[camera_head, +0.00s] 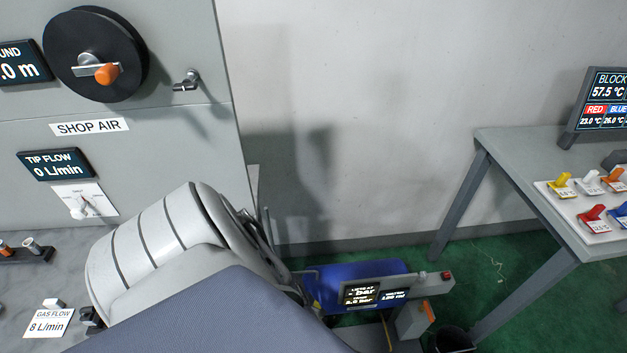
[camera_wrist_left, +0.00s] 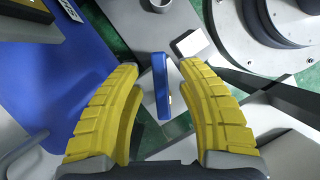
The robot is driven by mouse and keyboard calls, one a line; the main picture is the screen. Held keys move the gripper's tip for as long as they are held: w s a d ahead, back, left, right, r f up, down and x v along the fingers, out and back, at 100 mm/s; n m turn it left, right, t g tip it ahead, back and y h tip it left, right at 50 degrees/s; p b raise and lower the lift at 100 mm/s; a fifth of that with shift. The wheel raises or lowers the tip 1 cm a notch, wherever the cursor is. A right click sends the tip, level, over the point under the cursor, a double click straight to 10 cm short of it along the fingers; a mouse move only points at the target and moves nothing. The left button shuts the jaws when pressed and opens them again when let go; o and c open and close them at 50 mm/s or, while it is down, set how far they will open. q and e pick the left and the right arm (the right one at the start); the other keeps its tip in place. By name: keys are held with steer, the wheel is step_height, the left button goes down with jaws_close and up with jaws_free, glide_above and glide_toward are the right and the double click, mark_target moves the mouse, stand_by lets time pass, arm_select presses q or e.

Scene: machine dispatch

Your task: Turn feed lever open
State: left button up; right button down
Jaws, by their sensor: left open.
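In the left wrist view a slim blue lever (camera_wrist_left: 161,86) stands on a light grey block between the fingers of my left gripper (camera_wrist_left: 158,72). The two yellow fingers are spread, with a gap to the lever on both sides. No label on the lever can be read, so I cannot confirm that it is the feed lever. In the head view my left arm covers the middle and hides the gripper and this lever. My right gripper is in neither view.
In the head view a blue tank (camera_head: 343,285) with a pressure display (camera_head: 375,291) stands low beyond my arm. A grey cabinet (camera_head: 150,60) stands at left. A table (camera_head: 540,150) with coloured handles is at right. Green floor (camera_head: 500,270) lies between them.

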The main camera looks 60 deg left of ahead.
arm_select(q)
steer(key=shift+f, duration=0.15)
steer(key=shift+c, duration=0.5)
jaws_close()
